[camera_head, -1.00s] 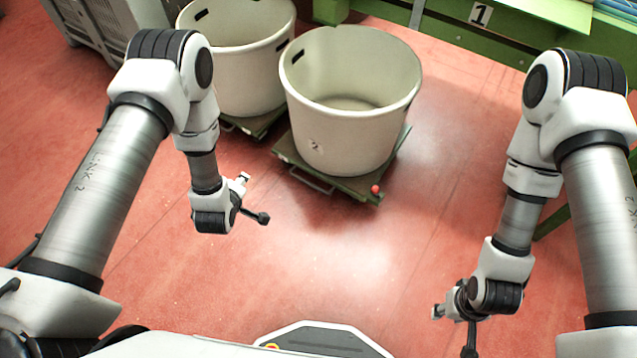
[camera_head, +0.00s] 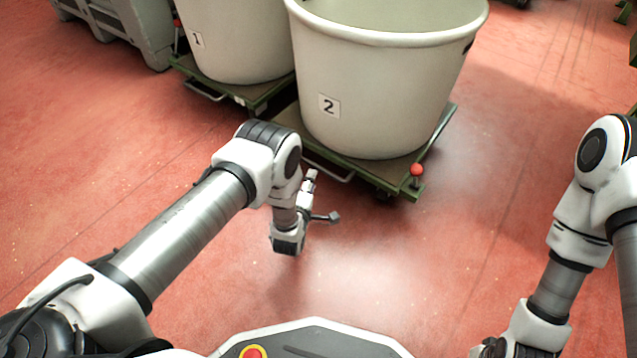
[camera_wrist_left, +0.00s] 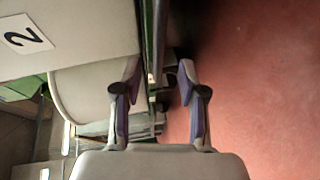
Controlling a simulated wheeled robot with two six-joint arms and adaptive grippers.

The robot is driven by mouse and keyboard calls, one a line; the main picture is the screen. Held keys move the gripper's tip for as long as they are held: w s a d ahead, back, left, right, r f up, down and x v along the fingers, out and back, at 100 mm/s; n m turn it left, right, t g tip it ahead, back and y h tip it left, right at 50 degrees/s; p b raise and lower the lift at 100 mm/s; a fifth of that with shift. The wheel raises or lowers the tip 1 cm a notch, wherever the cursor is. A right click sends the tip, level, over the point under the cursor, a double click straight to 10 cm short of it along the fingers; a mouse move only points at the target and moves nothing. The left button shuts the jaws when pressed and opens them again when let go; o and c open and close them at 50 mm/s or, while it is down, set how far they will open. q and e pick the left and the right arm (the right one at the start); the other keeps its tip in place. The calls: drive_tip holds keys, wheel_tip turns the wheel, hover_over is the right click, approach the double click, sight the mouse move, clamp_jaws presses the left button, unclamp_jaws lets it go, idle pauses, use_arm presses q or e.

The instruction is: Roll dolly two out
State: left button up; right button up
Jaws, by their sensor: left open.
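Dolly two (camera_head: 375,176) is a low green platform at the upper middle of the head view. It carries a large cream tub (camera_head: 385,90) with a label reading 2. A pale bar handle (camera_head: 330,170) sits low on its front side, and a red knob (camera_head: 416,170) stands at its right front corner. My left gripper (camera_head: 322,198) is open just in front of the handle side. In the left wrist view, the dolly's edge (camera_wrist_left: 152,45) shows between the open fingers, with no visible grip. My right gripper (camera_head: 490,349) is cut off at the bottom edge.
A second cream tub (camera_head: 235,45), labelled 1, stands on another green dolly (camera_head: 215,88) close on the left. A grey crate (camera_head: 140,35) is at the upper left. Red floor in front and to the right is free.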

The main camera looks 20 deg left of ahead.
sight(316, 165)
use_arm(q)
drive_tip(key=w+b, duration=0.1)
drive_tip(key=w, duration=0.1)
drive_tip(key=w+f+b, duration=0.1)
drive_tip(key=w+b, duration=0.3)
drive_tip(key=w, duration=0.1)
drive_tip(key=shift+w+a+f, duration=0.1)
drive_tip(key=shift+a+f, duration=0.1)
drive_tip(key=shift+f, duration=0.05)
use_arm(e)
drive_tip(key=shift+t, duration=0.3)
drive_tip(key=f, duration=0.2)
drive_tip(key=w+f, duration=0.1)
drive_tip(key=f, duration=0.2)
drive_tip(key=shift+w+f, duration=0.35)
drive_tip(key=shift+w, duration=0.05)
use_arm(q)
drive_tip(key=shift+w, duration=0.15)
drive_tip(key=shift+r, duration=0.15)
use_arm(e)
drive_tip(key=shift+r, duration=0.1)
use_arm(q)
clamp_jaws()
